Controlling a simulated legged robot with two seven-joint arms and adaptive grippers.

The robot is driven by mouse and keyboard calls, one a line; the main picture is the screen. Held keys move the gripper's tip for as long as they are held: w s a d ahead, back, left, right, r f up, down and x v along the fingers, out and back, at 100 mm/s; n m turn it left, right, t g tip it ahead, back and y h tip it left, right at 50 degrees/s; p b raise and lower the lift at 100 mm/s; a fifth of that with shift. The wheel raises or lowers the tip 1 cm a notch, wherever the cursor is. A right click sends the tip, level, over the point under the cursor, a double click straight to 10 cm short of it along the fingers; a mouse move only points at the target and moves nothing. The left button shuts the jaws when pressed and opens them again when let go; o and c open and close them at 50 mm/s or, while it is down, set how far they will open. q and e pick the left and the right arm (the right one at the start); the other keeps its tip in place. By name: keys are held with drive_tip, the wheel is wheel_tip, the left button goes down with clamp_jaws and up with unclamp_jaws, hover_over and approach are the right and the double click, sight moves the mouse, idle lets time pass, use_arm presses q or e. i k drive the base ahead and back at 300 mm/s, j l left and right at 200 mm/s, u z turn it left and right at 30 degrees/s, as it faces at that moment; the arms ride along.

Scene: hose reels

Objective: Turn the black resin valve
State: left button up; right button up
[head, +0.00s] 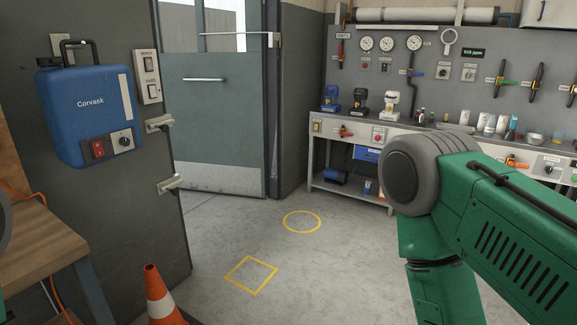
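I cannot single out a black resin valve for sure. A dark pipe with a blue lever (416,73) is on the grey wall panel. Small dark fittings with coloured handles, one green (507,83), hang to its right, too small to tell apart. A red-handled fitting (345,131) and an orange-handled fitting (517,163) are on the bench front. My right arm comes in from the right across the bench, bent downward, and its gripper is out of frame. My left gripper is not in view.
A workbench (330,180) stands along the back wall. A blue Corvask box (90,110) is mounted on the left partition. An orange cone (160,296) and a wooden table (36,240) are at lower left. The floor with a yellow circle (302,231) and yellow square (251,293) is clear.

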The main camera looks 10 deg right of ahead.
sight(541, 71)
drive_tip(key=i+l+z, duration=0.25)
drive_tip(key=i+z, duration=0.2)
drive_tip(key=i, duration=0.2)
drive_tip(key=i+z, duration=0.45)
drive_tip(key=i, duration=0.25)
drive_tip(key=i+j+z, duration=0.2)
drive_tip(key=i+z, duration=0.25)
drive_tip(key=i, duration=0.2)
drive_tip(key=i+l, duration=0.2)
drive_tip(key=i, duration=0.45)
drive_tip(key=i+l+z, duration=0.15)
drive_tip(key=i, duration=0.5)
